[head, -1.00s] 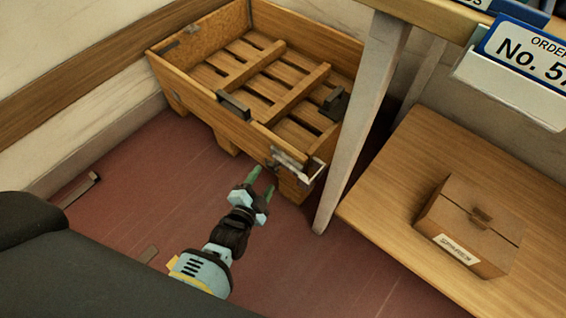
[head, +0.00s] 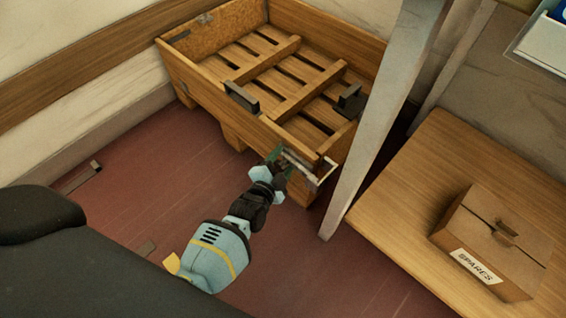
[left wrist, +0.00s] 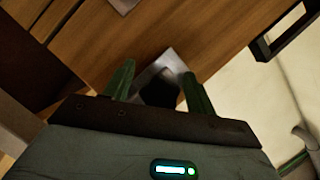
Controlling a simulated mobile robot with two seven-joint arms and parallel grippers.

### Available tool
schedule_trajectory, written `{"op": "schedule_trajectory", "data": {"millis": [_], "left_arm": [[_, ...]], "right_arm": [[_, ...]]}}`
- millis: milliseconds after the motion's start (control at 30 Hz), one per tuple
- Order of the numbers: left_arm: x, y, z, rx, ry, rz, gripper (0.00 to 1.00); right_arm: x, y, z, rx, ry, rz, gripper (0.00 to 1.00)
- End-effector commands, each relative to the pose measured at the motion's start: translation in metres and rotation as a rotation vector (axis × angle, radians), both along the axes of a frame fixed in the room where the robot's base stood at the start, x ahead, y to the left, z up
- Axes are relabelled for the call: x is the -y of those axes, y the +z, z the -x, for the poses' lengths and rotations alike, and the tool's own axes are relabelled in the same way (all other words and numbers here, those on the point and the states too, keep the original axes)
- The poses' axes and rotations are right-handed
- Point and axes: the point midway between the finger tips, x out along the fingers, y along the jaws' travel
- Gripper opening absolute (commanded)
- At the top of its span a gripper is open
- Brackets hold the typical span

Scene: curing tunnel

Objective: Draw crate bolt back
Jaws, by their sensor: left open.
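The wooden crate (head: 190,82) stands on the red floor by the wall, open at the top, with slats inside. A pale metal bolt (head: 301,164) is on its near side, by the right corner. My left gripper (head: 278,162) is open, its green fingertips at the bolt's left end and partly hiding it. In the left wrist view the two green fingers (left wrist: 158,70) stand apart, with a metal piece (left wrist: 172,62) and a dark part between them, in front of the crate's wood (left wrist: 140,35). I cannot tell whether they touch. My right gripper is not in view.
A pale table leg (head: 378,130) stands close to the right of the crate. Beyond it a low wooden shelf (head: 390,205) holds a brown box (head: 500,240) labelled SPARES. Dark brackets (head: 241,97) sit on the crate. The floor (head: 150,195) left of my arm is mostly clear.

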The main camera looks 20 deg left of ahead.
Motion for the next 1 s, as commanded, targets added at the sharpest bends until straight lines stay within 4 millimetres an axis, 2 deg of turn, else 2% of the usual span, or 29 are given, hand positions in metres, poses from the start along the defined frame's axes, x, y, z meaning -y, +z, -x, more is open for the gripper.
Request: {"op": "schedule_trajectory", "data": {"millis": [367, 767, 900, 1000], "left_arm": [[0.000, -0.001, -0.005, 0.000, 0.000, 0.001, 0.55], [0.001, -0.002, -0.004, -0.004, -0.001, 0.001, 0.03], [-0.002, -0.003, -0.005, -0.005, -0.002, -0.001, 0.00], [-0.017, -0.002, -0.011, -0.004, -0.002, -0.006, 0.00]], "right_arm": [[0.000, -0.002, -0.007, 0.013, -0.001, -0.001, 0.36], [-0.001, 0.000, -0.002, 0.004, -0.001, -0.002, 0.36], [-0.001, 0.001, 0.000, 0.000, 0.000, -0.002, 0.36], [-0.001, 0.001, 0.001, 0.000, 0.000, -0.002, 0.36]]}}
